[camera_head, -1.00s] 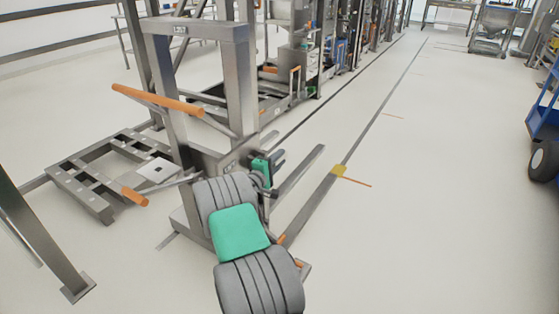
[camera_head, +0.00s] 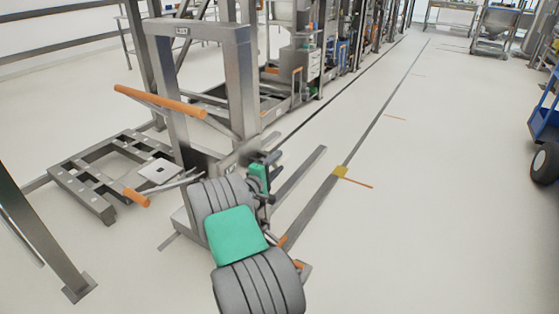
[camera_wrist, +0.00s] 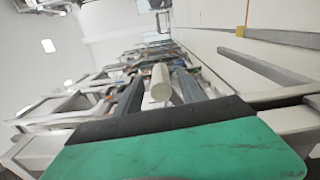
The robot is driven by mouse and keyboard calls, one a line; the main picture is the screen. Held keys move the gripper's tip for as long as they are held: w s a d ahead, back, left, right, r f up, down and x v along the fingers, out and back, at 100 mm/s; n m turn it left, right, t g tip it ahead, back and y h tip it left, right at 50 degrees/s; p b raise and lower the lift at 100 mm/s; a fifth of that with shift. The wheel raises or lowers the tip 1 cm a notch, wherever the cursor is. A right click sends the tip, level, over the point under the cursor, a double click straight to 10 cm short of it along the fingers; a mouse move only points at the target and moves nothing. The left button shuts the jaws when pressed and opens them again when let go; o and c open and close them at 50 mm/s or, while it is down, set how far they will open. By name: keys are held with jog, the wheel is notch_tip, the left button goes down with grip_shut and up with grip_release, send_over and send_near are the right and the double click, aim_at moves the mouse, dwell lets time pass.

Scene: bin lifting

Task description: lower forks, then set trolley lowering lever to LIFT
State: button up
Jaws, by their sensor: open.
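The grey metal trolley (camera_head: 240,85) stands at the left centre, with an orange upper handle (camera_head: 160,101) and a lower orange-gripped bar (camera_head: 136,198). A grey fork (camera_head: 300,172) reaches out low over the floor; its height is hard to judge. My gripper (camera_head: 274,157) is close to the trolley's mast, just above the fork's base. In the wrist view, the dark fingers of my gripper (camera_wrist: 160,88) are apart, with a pale round-ended cylinder (camera_wrist: 160,80) showing between them. I cannot tell whether they touch it. The lowering lever is not clearly made out; a small part beside the mast is blurred.
A low slotted metal frame (camera_head: 110,170) lies left of the trolley. A metal post (camera_head: 45,245) stands at the front left. Machines (camera_head: 300,60) line the back. The floor to the right is clear up to a blue cart (camera_head: 545,125).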

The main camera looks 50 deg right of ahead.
aim_at(272, 167)
jog(key=a, duration=0.3)
jog(key=s+a, duration=0.1)
jog(key=a, duration=0.1)
jog(key=shift+a, duration=0.25)
jog(key=shift+r, duration=0.1)
